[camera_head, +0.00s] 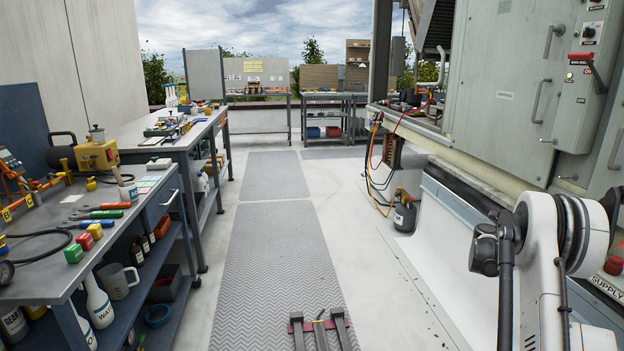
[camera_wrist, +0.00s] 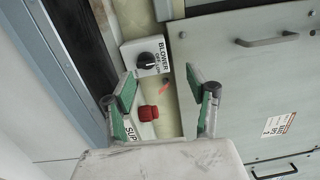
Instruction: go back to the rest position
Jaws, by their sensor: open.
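My gripper (camera_wrist: 160,90) shows in the wrist view with its two green-padded fingers spread apart and nothing between them that it grips. Beyond the fingers is a white switch plate (camera_wrist: 158,45) marked BLOWER with a black rotary knob (camera_wrist: 146,60). A red knob (camera_wrist: 148,113) shows between the fingers, near a partly hidden label that starts with SUP. I cannot tell whether a finger touches anything. In the head view my white arm stands at the lower right, close to the cooler cabinet (camera_head: 515,95), and my gripper is not visible there.
A cabinet panel with a handle (camera_wrist: 267,40) lies right of my gripper. A cluttered workbench (camera_head: 40,285) runs along the left. A black bottle with hoses (camera_head: 405,215) stands beside the cabinet. The grey floor mat (camera_head: 270,240) is largely clear.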

